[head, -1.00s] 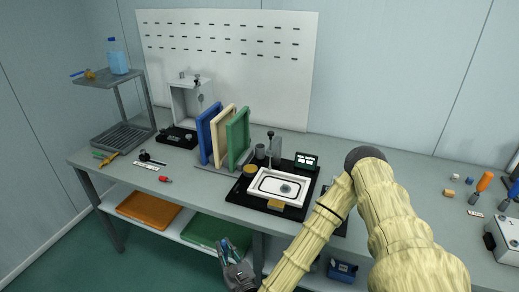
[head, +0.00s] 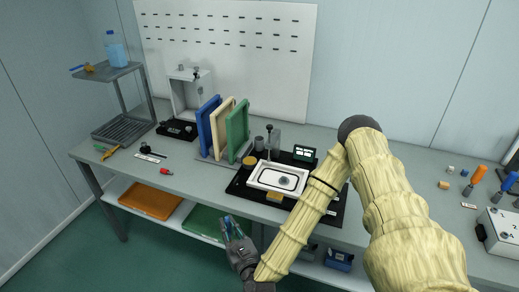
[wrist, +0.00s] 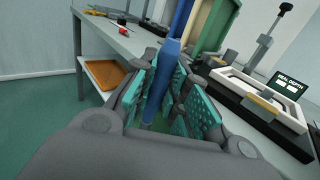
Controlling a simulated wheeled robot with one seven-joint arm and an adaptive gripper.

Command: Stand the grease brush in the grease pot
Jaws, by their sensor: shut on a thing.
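My gripper (head: 232,228) is in front of the bench, beside its front edge, with its fingers pointing toward the bench. In the wrist view its teal-padded fingers (wrist: 178,98) are shut on a slim blue handle (wrist: 160,88), which appears to be the grease brush. The handle stands up between the pads; no bristles can be made out. A small amber round pot (head: 249,161) stands on the bench left of the white-framed tray and may be the grease pot. A grey cylinder (head: 259,143) stands just behind it. The gripper is apart from both.
Blue, cream and green panels (head: 238,121) stand in a rack behind the amber pot. A white-framed tray (head: 262,186) on a black base is to its right, with an upright post behind. A raised shelf (head: 105,72) holds a bottle. Orange and green trays lie below the bench.

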